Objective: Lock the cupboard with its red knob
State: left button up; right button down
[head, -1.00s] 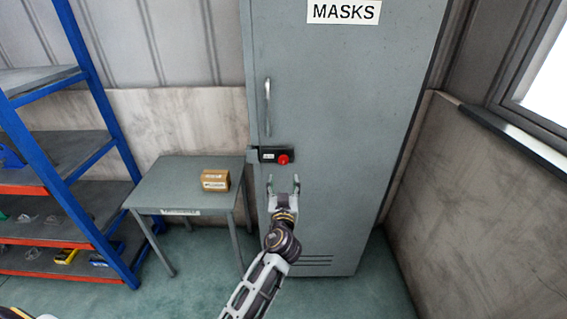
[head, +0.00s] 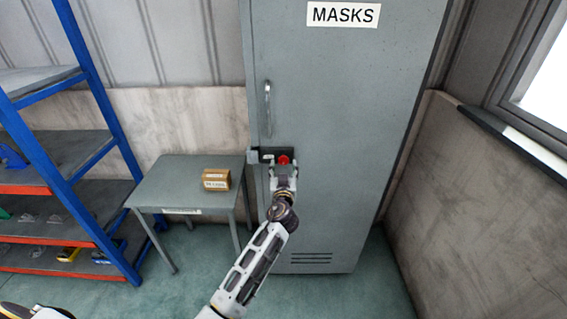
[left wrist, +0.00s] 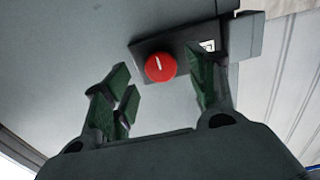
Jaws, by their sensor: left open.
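The grey cupboard (head: 330,100) carries a MASKS sign and a vertical door handle (head: 267,105). Its red knob (head: 284,160) sits on a black lock plate (head: 267,155) at the door's left edge. In the left wrist view the red knob (left wrist: 160,67) shows a pale line, tilted from the vertical, and the plate (left wrist: 185,45) has a small white label. My left gripper (head: 284,168) is open at the knob. In the wrist view its fingers (left wrist: 165,85) stand on either side of the knob, not closed on it. My right gripper is not clearly seen.
A small grey table (head: 185,185) with a cardboard box (head: 216,179) stands left of the cupboard. A blue shelf rack (head: 75,160) is at far left. A wall with a window (head: 545,75) is on the right. The floor before the cupboard is clear.

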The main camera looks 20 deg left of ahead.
aim_at(283, 162)
pick_arm(q)
jog(key=shift+x, duration=1.1)
jog(key=shift+w+a+p, duration=0.2)
jog(key=shift+w+p, duration=0.1)
jog(key=shift+w, duration=0.2)
jog(key=shift+c, duration=1.1)
jog(key=c, duration=0.8)
